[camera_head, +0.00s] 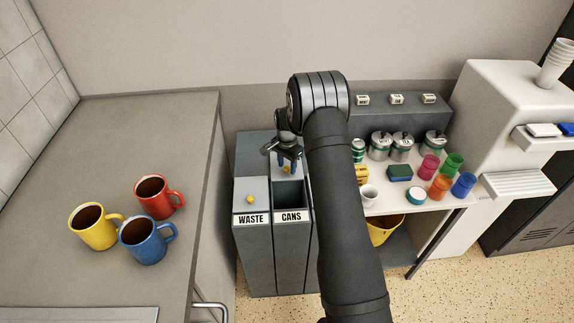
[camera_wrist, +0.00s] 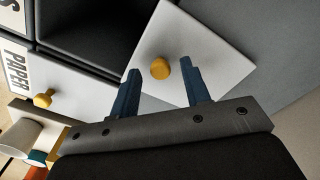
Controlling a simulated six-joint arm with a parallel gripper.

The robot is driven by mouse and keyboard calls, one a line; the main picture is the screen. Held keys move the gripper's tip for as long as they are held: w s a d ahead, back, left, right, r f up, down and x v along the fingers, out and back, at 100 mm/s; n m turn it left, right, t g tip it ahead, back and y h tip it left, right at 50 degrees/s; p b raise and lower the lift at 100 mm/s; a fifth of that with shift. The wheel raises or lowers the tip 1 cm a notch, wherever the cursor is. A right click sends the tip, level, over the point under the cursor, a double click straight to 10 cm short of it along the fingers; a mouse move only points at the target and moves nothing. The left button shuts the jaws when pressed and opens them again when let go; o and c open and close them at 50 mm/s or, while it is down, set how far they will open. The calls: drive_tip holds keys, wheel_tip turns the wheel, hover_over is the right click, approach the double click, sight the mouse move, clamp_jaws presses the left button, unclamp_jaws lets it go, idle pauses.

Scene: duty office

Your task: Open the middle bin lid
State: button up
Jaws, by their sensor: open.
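The middle bin (camera_head: 292,250), labelled CANS, stands between the WASTE bin (camera_head: 252,255) and a bin mostly hidden behind my arm. Its front top is uncovered and shows a dark opening (camera_head: 289,196). Its pale grey lid (camera_wrist: 205,45) lies behind the opening and looks turned askew in the wrist view. A yellow knob (camera_wrist: 160,68) sits on the lid. My gripper (camera_head: 285,160) is over the lid. In the wrist view its blue fingers are apart, one on either side of the knob, with visible gaps; contact is not visible.
The WASTE lid (camera_head: 251,190) is closed. The PAPER lid (camera_wrist: 70,100) with its yellow knob shows in the wrist view. Three mugs stand on the left counter (camera_head: 150,110). Cups and canisters crowd the right-hand shelf (camera_head: 385,207).

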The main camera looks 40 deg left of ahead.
wheel_tip(320, 180, up, 17)
idle(0.4)
wheel_tip(320, 180, down, 17)
drive_tip(key=shift+f, duration=0.2)
drive_tip(key=shift+s, duration=0.1)
idle(0.5)
drive_tip(key=shift+r, duration=0.15)
